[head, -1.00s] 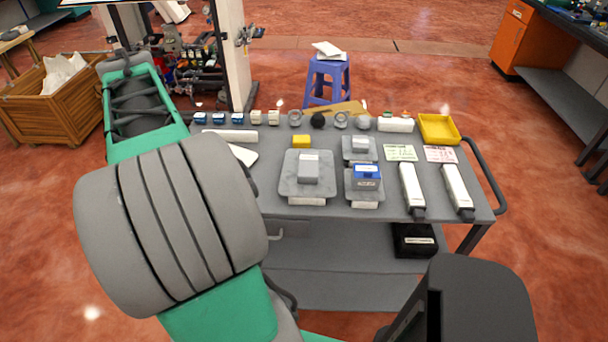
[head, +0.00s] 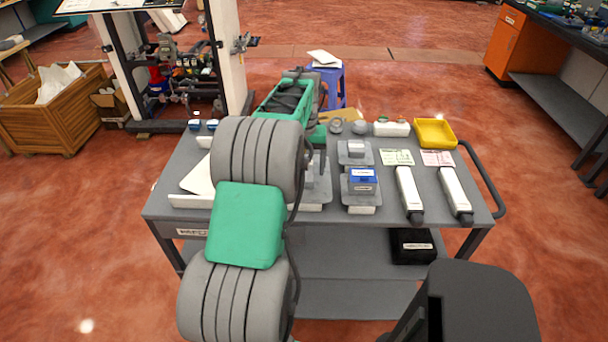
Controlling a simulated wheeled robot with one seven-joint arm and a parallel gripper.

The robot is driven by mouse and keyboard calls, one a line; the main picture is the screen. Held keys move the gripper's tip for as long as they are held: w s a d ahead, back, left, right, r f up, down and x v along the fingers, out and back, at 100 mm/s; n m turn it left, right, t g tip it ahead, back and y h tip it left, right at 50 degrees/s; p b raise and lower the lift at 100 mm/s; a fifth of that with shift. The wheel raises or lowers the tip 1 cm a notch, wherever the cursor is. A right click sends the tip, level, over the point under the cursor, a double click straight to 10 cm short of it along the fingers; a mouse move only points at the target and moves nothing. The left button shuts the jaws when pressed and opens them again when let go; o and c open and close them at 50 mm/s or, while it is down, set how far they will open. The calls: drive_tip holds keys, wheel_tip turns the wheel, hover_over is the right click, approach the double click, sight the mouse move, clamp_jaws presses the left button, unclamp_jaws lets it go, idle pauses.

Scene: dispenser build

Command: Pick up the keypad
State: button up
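I cannot tell for certain which part is the keypad. A small box with a blue top (head: 362,177) sits on a grey block on the cart top, right of my arm. Another larger grey plate (head: 318,190) is mostly hidden behind my arm. My arm reaches over the cart's left-middle part, and its far end is above the back edge.
The grey cart (head: 400,219) also holds two long white bars (head: 409,190) (head: 455,190), two paper labels, and a yellow tray (head: 435,133) at the back right. A blue stool (head: 333,88) stands behind it. A black box (head: 412,245) is on the lower shelf.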

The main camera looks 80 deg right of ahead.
drive_tip(key=shift+f, duration=0.2)
idle(0.6)
drive_tip(key=shift+c, duration=0.3)
drive_tip(key=c, duration=1.6)
drive_tip(key=shift+o, duration=0.2)
